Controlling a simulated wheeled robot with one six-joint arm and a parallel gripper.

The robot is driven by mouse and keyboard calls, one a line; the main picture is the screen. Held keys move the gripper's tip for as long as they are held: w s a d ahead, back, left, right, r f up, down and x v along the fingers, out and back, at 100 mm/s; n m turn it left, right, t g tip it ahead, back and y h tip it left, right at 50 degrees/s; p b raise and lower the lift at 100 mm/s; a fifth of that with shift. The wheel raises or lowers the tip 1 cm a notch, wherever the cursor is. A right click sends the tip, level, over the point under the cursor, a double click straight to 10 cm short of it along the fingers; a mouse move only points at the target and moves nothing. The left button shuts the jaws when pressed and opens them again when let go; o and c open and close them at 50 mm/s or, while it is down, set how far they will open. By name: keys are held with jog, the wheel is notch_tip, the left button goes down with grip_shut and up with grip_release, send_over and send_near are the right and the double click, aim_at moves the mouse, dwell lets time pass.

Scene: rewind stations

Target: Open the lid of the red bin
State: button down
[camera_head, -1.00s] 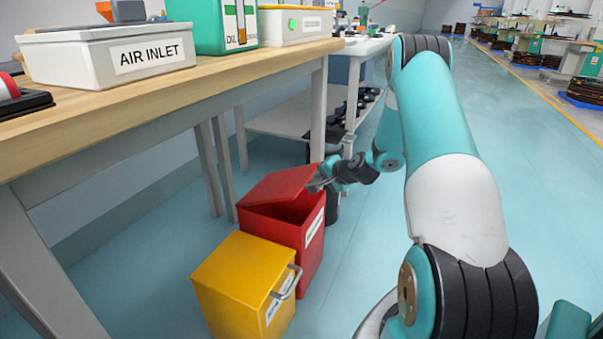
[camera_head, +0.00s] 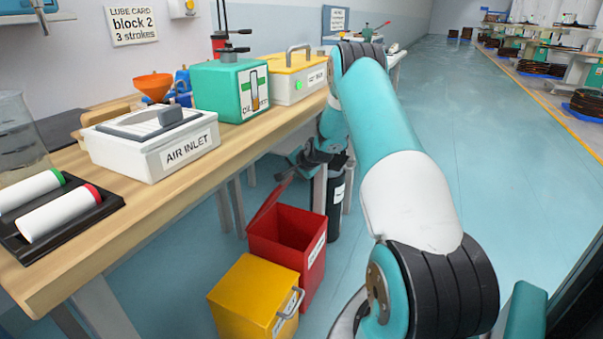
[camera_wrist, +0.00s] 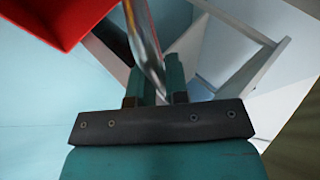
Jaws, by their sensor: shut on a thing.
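The red bin (camera_head: 262,239) stands on the floor below the bench, with its inside showing. Its lid (camera_head: 268,203) is swung up steeply at the bin's left side. My gripper (camera_head: 294,168) is at the raised edge of the lid, above the bin. In the wrist view my gripper (camera_wrist: 157,92) is shut on a shiny metal bar, the lid handle (camera_wrist: 143,42). The red underside or edge of the lid (camera_wrist: 62,14) fills the upper left there. In the head view the fingers are small and dark, and the handle is hard to make out.
A closed yellow bin (camera_head: 250,292) with a metal handle stands just in front of the red bin. The wooden bench (camera_head: 200,165) with its boxes is at the left, close to my arm. A black cylinder (camera_head: 336,205) stands behind the bin. The floor to the right is clear.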

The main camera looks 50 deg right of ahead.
jog(key=shift+w+a+r, duration=0.1)
jog(key=shift+w+r, duration=0.1)
jog(key=shift+w, duration=0.1)
jog(key=c, duration=1.1)
grip_release()
jog(key=shift+c, duration=0.2)
jog(key=p+v, duration=0.3)
jog(key=v, duration=1.4)
jog(key=shift+s+r, duration=0.15)
